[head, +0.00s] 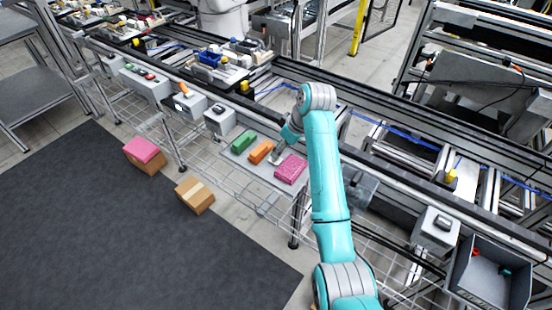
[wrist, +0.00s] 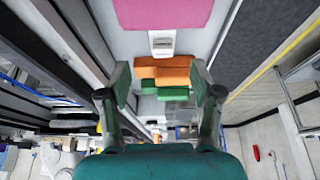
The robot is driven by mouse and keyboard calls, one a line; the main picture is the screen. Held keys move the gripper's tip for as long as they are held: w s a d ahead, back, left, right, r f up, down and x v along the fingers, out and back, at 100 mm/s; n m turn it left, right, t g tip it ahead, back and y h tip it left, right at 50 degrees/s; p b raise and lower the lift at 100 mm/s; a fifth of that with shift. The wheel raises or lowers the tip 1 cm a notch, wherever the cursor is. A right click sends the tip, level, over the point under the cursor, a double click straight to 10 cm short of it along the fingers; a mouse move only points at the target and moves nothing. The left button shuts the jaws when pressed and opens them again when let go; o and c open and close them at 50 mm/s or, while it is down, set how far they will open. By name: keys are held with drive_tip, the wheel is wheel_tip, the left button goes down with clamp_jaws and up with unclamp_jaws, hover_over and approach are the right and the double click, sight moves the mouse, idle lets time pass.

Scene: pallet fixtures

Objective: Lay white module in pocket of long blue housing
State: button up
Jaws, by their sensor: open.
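A small white module (wrist: 162,43) lies on a pale tray between a pink block and orange blocks. In the head view, a pale piece that looks like it (head: 278,157) shows partly behind my gripper. My gripper (wrist: 161,88) is open, its two teal fingers spread with the module between and beyond them, not touching it. In the head view my gripper (head: 282,150) is low over the tray. A blue part (head: 210,58), possibly the long blue housing, sits on a pallet on the far conveyor. Its pocket is too small to make out.
The pale tray (head: 236,153) holds a green block (head: 243,141), an orange block (head: 261,152) and a pink block (head: 291,169). The conveyor rail runs behind it. A grey bin (head: 490,275) is at lower right.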

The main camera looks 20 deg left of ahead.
drive_tip(key=shift+x, duration=3.1)
drive_tip(key=shift+s+a+r, duration=0.1)
drive_tip(key=shift+a, duration=0.05)
clamp_jaws()
